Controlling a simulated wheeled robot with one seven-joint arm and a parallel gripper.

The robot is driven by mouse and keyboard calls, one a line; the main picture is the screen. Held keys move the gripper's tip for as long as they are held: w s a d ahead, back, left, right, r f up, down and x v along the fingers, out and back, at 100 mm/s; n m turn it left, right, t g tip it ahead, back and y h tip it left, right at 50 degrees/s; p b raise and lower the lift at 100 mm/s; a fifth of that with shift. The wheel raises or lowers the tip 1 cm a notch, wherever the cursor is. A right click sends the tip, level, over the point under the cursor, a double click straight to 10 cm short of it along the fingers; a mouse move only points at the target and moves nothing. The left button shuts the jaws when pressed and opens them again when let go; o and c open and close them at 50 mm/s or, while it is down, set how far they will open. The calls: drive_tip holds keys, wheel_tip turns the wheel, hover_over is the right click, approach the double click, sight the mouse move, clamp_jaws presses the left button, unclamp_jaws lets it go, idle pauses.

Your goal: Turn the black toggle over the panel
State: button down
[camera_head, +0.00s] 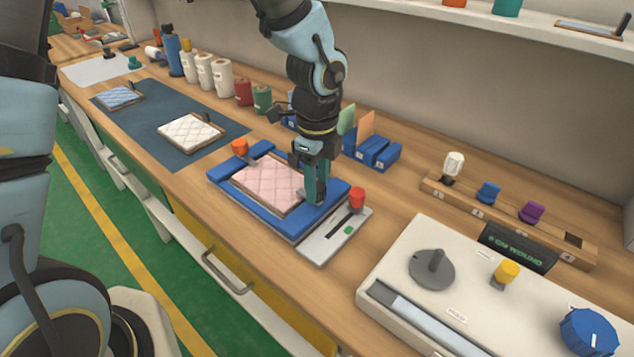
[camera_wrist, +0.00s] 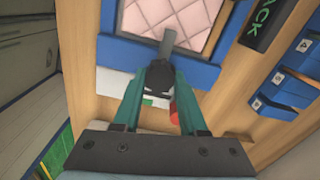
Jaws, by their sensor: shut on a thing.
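The pink quilted panel (camera_head: 265,183) lies in a blue frame (camera_head: 247,208) on the bench; the wrist view shows the panel (camera_wrist: 150,17) and frame (camera_wrist: 118,52) too. My gripper (camera_head: 315,193) points down at the frame's right end. In the wrist view my gripper (camera_wrist: 160,98) is shut on the black toggle (camera_wrist: 158,84), which sits between its teal fingers. A grey bar (camera_wrist: 168,42) runs from the toggle over the frame to the panel's edge. In the head view my fingers hide the toggle.
An orange knob (camera_head: 240,147) is at the frame's far left corner. Blue bins (camera_head: 375,150) stand behind. A white console (camera_head: 400,262) is at right.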

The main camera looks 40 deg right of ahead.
drive_tip(key=shift+c, duration=2.2)
unclamp_jaws()
drive_tip(key=shift+r, duration=0.1)
wheel_tip(320, 180, up, 11)
drive_tip(key=shift+b, duration=0.45)
drive_tip(key=shift+f, duration=0.2)
drive_tip(key=w+a+f+n, duration=0.1)
drive_tip(key=w+a+n, duration=0.5)
drive_tip(key=a+n, duration=0.25)
drive_tip(key=w+a+f+n, duration=0.1)
drive_tip(key=w+a+n, duration=0.6)
drive_tip(key=a, duration=0.3)
drive_tip(key=a+f+n+t, duration=0.1)
drive_tip(key=a+n, duration=1.3)
drive_tip(key=a, duration=0.2)
drive_tip(key=shift+a+f+t, duration=0.2)
drive_tip(key=shift+a+t, duration=0.1)
drive_tip(key=shift+a, duration=0.1)
